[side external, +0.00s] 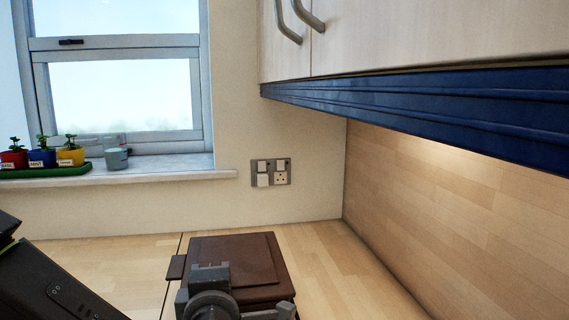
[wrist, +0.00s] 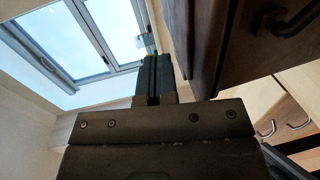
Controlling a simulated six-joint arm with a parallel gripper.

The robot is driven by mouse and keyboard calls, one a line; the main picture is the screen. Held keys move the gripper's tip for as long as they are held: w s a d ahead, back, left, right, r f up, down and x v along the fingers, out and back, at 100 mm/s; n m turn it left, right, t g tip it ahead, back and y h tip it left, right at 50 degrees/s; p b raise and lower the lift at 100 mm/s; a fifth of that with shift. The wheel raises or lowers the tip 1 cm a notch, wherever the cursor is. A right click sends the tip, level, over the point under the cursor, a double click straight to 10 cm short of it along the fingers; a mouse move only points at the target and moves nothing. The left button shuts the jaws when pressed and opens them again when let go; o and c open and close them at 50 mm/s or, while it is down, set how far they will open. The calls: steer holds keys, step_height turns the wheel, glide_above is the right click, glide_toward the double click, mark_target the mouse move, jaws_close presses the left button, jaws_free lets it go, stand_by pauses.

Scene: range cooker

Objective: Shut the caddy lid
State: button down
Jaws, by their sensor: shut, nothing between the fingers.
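The caddy (side external: 232,258) is a dark brown box on the worktop in the side view, with a flat brown top and a small tab at its left edge. Grey parts of my arm stand in front and hide its near side. I cannot tell how far its lid is open. In the wrist view a brown wooden body with a dark handle (wrist: 205,45), probably the caddy, rises close to the right of my gripper. My gripper (wrist: 152,62) has its fingers together and empty; contact cannot be told. Its fingertips are not clear in the side view.
A black appliance (side external: 60,285) stands at the lower left. Potted plants (side external: 43,157) and a grey cup (side external: 116,158) sit on the windowsill. Pale cupboards (side external: 420,35) with a blue trim hang above. The worktop right of the caddy (side external: 330,265) is clear.

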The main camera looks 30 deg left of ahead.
steer(key=shift+r, duration=2.55)
steer(key=shift+w+r, duration=0.15)
steer(key=shift+w, duration=0.05)
steer(key=w+r+m+t+h, duration=0.4)
steer(key=r+m+t+h, duration=0.1)
steer(key=m+h, duration=0.3)
steer(key=s+a+f+m+g+h, duration=0.1)
steer(key=s+a+f+m+g, duration=0.3)
steer(key=s+m, duration=0.5)
steer(key=s+a+f+m+g+h, duration=0.2)
steer(key=s+a+f+m+g, duration=0.3)
steer(key=s+f+m, duration=0.3)
steer(key=s+m+g, duration=0.1)
steer(key=s+m, duration=0.1)
steer(key=s, duration=0.1)
steer(key=shift+a+f+g, duration=0.15)
steer(key=shift+f+g, duration=0.25)
